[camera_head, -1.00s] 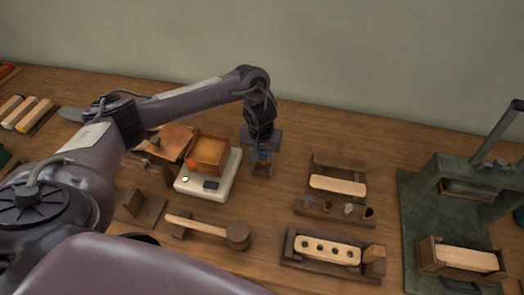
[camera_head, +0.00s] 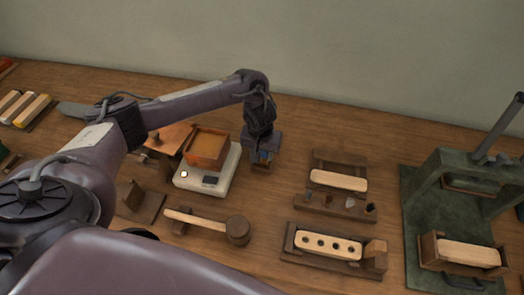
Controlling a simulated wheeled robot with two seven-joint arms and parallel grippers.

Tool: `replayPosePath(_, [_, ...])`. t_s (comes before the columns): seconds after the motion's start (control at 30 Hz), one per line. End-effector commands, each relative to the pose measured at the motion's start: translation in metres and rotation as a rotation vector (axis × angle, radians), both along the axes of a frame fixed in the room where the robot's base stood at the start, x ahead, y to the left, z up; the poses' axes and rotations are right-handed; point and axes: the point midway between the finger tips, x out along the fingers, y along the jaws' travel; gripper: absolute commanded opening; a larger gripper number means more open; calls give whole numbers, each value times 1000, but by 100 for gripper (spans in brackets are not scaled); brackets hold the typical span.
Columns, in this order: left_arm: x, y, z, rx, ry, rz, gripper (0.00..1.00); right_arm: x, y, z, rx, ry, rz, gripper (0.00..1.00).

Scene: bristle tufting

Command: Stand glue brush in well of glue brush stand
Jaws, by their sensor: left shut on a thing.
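My left gripper (camera_head: 263,159) points down at the middle of the table, just right of the white scale. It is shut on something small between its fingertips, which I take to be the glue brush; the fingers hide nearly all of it. A small brown wooden block (camera_head: 261,169), probably the glue brush stand, shows right under the fingertips. The gripper covers its top, so I cannot see the well or tell whether the brush is in it. My right gripper is not in view.
The white scale (camera_head: 222,184) with an orange-filled wooden tray (camera_head: 208,149) stands close left of the gripper. A wooden mallet (camera_head: 237,230) lies in front. Wooden holders with pale blocks (camera_head: 338,181) stand to the right, and a green press (camera_head: 420,215) at far right.

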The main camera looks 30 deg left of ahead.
Motion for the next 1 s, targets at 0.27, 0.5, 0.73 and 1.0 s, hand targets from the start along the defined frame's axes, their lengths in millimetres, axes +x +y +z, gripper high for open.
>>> replayPosePath(0.27, [0, 0, -9, 0, 0, 1, 18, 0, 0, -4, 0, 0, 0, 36])
replayPosePath(0.5, [0, 0, -16, 0, 0, 0, 18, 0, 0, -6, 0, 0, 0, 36])
replayPosePath(0.73, [0, 0, -16, 0, -1, 0, 18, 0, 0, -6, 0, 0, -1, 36])
replayPosePath(1.0, [0, 0, -16, 0, 0, 0, 18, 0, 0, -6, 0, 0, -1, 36])
